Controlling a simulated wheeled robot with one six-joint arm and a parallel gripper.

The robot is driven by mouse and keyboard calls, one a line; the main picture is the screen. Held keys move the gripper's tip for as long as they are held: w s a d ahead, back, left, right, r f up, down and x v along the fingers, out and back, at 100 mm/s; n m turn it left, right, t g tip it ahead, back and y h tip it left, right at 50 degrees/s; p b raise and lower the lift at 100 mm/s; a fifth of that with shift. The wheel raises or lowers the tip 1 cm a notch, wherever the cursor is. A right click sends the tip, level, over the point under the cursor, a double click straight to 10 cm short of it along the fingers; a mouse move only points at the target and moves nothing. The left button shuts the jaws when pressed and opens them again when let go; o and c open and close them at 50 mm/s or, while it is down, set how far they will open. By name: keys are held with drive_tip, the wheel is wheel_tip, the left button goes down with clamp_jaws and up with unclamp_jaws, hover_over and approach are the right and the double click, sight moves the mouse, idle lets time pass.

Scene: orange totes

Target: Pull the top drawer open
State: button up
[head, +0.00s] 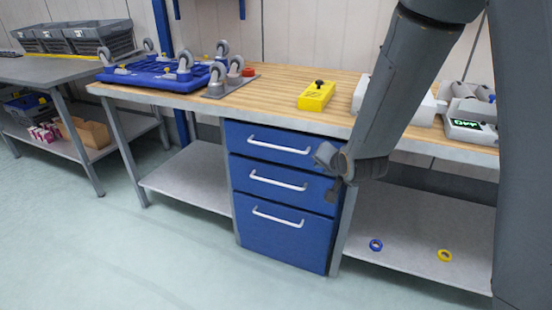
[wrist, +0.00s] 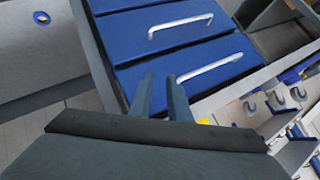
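The top drawer (head: 240,133) is the uppermost of several blue drawers in the cabinet under the workbench. It is closed. Its white bar handle (head: 279,146) lies across its front. In the wrist view the picture is turned over, and the top drawer's handle (wrist: 210,69) is the lower of the two handles seen. My gripper (head: 326,172) is at the right end of the drawer fronts and hides part of them. In the wrist view my gripper (wrist: 160,78) shows two fingers apart with nothing between them. The handle is to the right of the fingertips, clear of them.
Two lower drawers (head: 276,183) are also closed. The wooden benchtop (head: 270,85) overhangs the cabinet and carries a yellow box (head: 316,96) and a blue caster frame (head: 150,76). A lower shelf (head: 410,235) holds blue and yellow rings. Floor before the drawers is clear.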

drive_tip(key=w+a+f+m+t+y+b, duration=0.2)
drive_tip(key=w+a+f+t+b, duration=0.1)
drive_tip(key=w+a, duration=0.25)
drive_tip(key=m+t+y+b, duration=0.3)
drive_tip(key=t+y+b, duration=0.1)
drive_tip(key=b, duration=0.1)
approach(275, 147)
drive_tip(key=x, duration=1)
drive_tip(key=shift+w+f, duration=0.15)
drive_tip(key=shift+w, duration=0.2)
clamp_jaws()
